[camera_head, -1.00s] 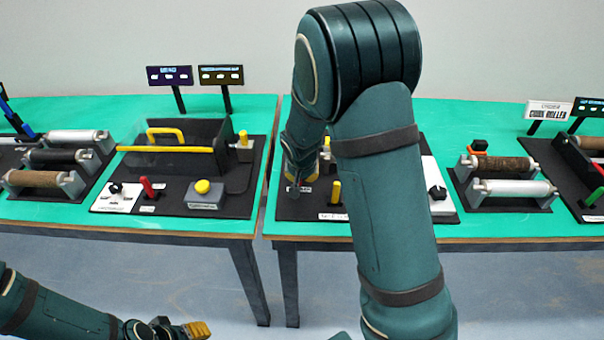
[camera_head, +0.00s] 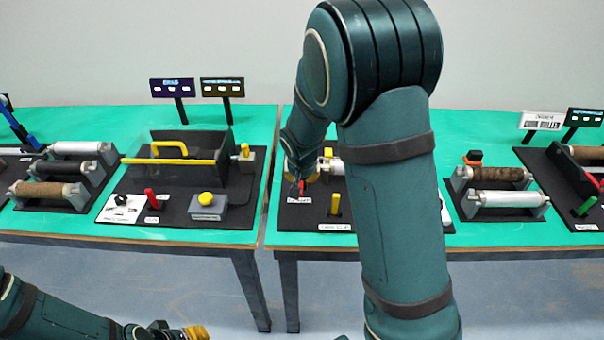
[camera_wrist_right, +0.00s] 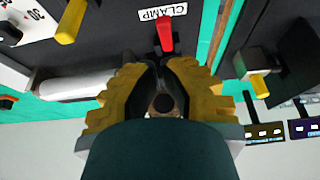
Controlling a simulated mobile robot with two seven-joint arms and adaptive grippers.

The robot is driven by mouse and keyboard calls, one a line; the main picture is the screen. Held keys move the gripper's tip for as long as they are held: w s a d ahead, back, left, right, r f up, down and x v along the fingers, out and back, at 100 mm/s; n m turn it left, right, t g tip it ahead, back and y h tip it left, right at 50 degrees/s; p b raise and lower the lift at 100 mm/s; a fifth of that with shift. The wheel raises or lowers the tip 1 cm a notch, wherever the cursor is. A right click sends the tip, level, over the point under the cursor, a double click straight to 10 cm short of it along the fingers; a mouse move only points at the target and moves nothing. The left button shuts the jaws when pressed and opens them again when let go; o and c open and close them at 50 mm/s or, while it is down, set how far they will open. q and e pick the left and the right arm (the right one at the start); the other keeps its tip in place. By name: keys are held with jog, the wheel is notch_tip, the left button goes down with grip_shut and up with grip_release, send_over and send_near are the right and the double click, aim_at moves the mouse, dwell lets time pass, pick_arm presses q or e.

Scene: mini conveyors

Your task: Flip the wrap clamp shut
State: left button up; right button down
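The clamp lever (camera_wrist_right: 165,36) is a short red handle beside a white CLAMP label (camera_wrist_right: 162,13) on a black panel. In the head view the red lever (camera_head: 302,187) shows just under my right gripper (camera_head: 298,178). In the right wrist view my right gripper (camera_wrist_right: 160,68) has yellow-padded fingers whose dark tips come together. The tips are close to the red lever; I cannot tell whether they touch it. Nothing is clearly held. My right arm hides much of this station in the head view. My left gripper (camera_head: 180,331) is low at the left, partly cut off.
A yellow lever (camera_head: 335,204) stands right of the red one; it also shows in the wrist view (camera_wrist_right: 72,22). A white roller (camera_wrist_right: 77,86) lies beside the gripper. Other conveyor stations with rollers (camera_head: 505,199) and a yellow button (camera_head: 206,199) stand on the green tables (camera_head: 255,208).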

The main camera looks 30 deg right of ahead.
jog(key=s+a+r+p, duration=0.1)
jog(key=s+a+r, duration=0.2)
jog(key=s+r, duration=0.1)
jog(key=shift+s+p, duration=0.4)
jog(key=shift+s, duration=0.05)
dwell(0.3)
jog(key=s+a+f+n+y, duration=0.1)
jog(key=a+f, duration=0.1)
jog(key=f, duration=0.2)
jog(key=s+a+f+n+g, duration=0.1)
jog(key=s+a+f, duration=0.1)
jog(key=f, duration=0.2)
jog(key=s+a+f+y, duration=0.1)
jog(key=s+a+f, duration=0.1)
jog(key=f, duration=0.3)
jog(key=shift+a+f+n+y, duration=0.1)
jog(key=shift+a+n+y, duration=0.2)
jog(key=shift+a+n, duration=0.1)
jog(key=s+a+f+n+g+y, duration=0.1)
jog(key=s+a+f+y, duration=0.2)
jog(key=s+a+f, duration=0.4)
jog(key=s+a, duration=0.1)
jog(key=a, duration=0.2)
jog(key=shift+s+a+n+y, duration=0.15)
jog(key=shift+n+y, duration=0.15)
jog(key=shift+f, duration=0.1)
